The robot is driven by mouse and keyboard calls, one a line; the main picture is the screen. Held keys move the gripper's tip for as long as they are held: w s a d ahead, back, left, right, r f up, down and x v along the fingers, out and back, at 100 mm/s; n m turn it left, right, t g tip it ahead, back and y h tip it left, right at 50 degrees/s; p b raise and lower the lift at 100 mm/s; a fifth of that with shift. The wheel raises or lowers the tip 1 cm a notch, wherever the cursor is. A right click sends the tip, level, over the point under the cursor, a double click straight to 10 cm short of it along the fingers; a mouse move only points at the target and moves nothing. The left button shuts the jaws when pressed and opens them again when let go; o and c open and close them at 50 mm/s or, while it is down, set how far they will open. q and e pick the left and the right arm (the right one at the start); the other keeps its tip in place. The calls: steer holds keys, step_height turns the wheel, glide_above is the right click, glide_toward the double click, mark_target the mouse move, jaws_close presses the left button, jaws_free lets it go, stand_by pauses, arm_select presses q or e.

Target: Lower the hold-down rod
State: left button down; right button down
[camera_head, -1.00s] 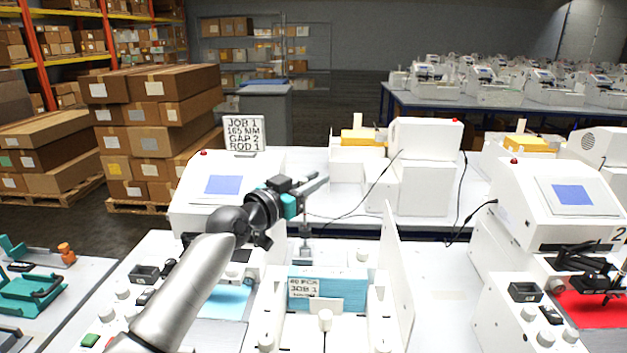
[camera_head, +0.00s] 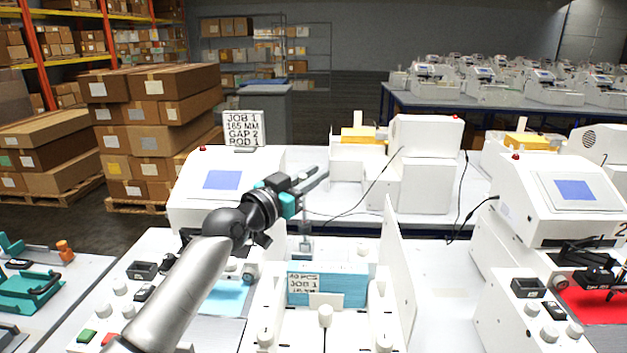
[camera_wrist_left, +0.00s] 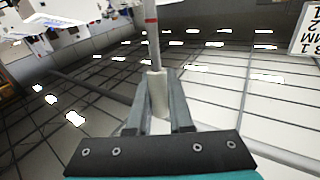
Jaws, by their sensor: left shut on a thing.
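My left gripper (camera_head: 318,178) reaches over the machine's paper feeder from the left. In the left wrist view its two fingers (camera_wrist_left: 158,115) are closed on a pale grey cylindrical part of the hold-down rod (camera_wrist_left: 158,92). A thinner shaft with a red band runs on from that part to the top edge of the wrist picture. In the head view a short upright grey length of the rod (camera_head: 306,228) shows below the gripper, behind the blue card stack (camera_head: 345,283). Its upper part is hidden by the gripper. My right gripper is not in view.
A job sign (camera_head: 243,128) stands behind the white machine with a screen (camera_head: 222,180). A tall white side panel (camera_head: 400,265) stands right of the stack. A second machine (camera_head: 550,205) with red paper is at the right.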

arm_select(q)
steer(key=s+f+m+t+h+b, duration=0.2)
steer(key=s+b, duration=0.6)
steer(key=b, duration=0.6)
steer(key=m+t+h, duration=0.1)
steer(key=m+h, duration=0.1)
steer(key=m, duration=0.1)
steer(key=shift+s+h, duration=0.2)
steer(key=shift+h, duration=0.1)
steer(key=c, duration=0.8)
jaws_free()
steer(key=shift+f, duration=0.1)
steer(key=shift+c, duration=0.2)
